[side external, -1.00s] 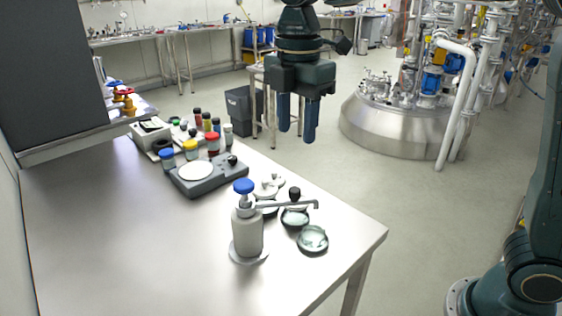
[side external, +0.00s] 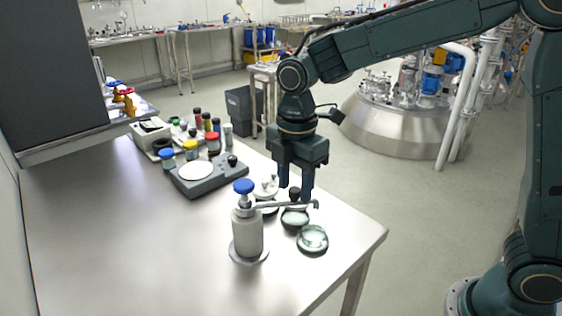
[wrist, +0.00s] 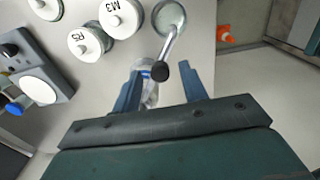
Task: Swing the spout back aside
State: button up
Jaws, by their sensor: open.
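A pale dispenser bottle (side external: 247,235) with a blue top (side external: 243,186) stands near the table's front right. Its thin metal spout (side external: 275,205) points right, with a black knob (side external: 295,193) on it. My gripper (side external: 295,190) is over the spout, its fingers open on either side of the knob in the picture. In the wrist view, the black knob (wrist: 160,71) shows between the open fingers, and the spout (wrist: 172,45) runs up to a round dish (wrist: 169,16). The bottle is mostly hidden there. I cannot tell whether the fingers touch anything.
A glass dish (side external: 313,240) lies near the table's right edge. Round pieces marked M3 (wrist: 120,17) and R5 (wrist: 88,42) stand close to the spout. A grey device with a white plate (side external: 196,171) and several capped bottles are farther back. The left tabletop is clear.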

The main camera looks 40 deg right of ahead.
jog(key=shift+f, duration=0.15)
grip_shut()
jog(key=shift+s+a, duration=0.1)
jog(key=shift+s, duration=0.05)
jog(key=s+a+m, duration=0.3)
jog(key=a+m, duration=0.3)
jog(key=m, duration=0.3)
jog(key=shift+s, duration=0.35)
dwell(0.5)
jog(key=shift+a, duration=0.1)
